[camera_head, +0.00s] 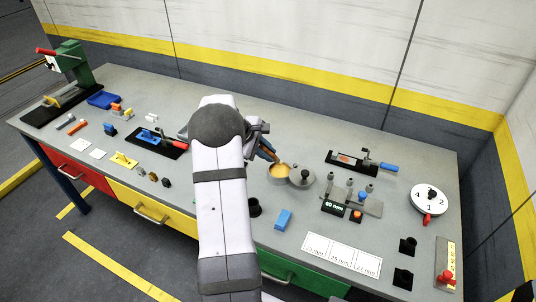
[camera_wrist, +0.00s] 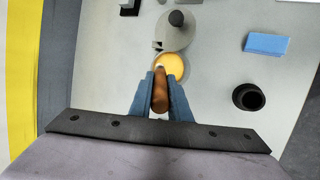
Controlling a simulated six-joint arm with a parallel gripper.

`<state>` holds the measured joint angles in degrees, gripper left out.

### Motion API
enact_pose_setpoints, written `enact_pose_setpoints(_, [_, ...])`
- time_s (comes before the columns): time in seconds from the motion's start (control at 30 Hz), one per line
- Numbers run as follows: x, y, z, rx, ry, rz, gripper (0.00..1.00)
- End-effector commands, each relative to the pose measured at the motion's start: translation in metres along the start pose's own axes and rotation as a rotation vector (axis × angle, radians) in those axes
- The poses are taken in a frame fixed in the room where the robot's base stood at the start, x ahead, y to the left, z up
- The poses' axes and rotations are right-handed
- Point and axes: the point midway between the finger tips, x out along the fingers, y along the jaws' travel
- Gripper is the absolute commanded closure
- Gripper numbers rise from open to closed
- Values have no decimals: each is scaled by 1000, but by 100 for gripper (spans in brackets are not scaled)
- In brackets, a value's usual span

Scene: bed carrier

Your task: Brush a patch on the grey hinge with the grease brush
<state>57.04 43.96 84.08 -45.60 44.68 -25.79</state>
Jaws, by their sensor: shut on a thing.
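My gripper (camera_head: 267,148) is shut on the brown handle of the grease brush (camera_wrist: 160,92), seen between the two blue-grey fingers in the wrist view. The handle points to a round pot of orange-yellow grease (camera_head: 279,171), which also shows in the wrist view (camera_wrist: 175,63). The brush end overlaps the near edge of the grease in the wrist view; the bristles are hidden, and I cannot tell whether they touch it. A grey lid with a dark knob (camera_head: 302,177) lies beside the pot. I cannot surely pick out the grey hinge among the small bench parts.
A blue block (camera_head: 283,220) and a black cup (camera_head: 255,207) stand in front of the pot. A black-based clamp with a blue handle (camera_head: 362,163) and a grey stand with several posts (camera_head: 352,200) are to the right. Small parts and another clamp (camera_head: 158,141) crowd the left.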

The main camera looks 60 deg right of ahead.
Motion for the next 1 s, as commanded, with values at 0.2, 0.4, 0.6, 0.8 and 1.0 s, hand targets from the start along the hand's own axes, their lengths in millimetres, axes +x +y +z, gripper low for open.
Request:
enact_pose_setpoints(0.2, [-16, 10, 5, 1, 0, 1, 100])
enact_pose_setpoints(0.4, [-24, 15, 8, 1, -1, 0, 100])
enact_pose_setpoints(0.6, [-25, 15, 9, 1, -1, 0, 100])
enact_pose_setpoints(0.8, [-25, 15, 8, -1, 0, 1, 100])
enact_pose_setpoints(1.0, [-35, 9, -11, -32, 19, 12, 100])
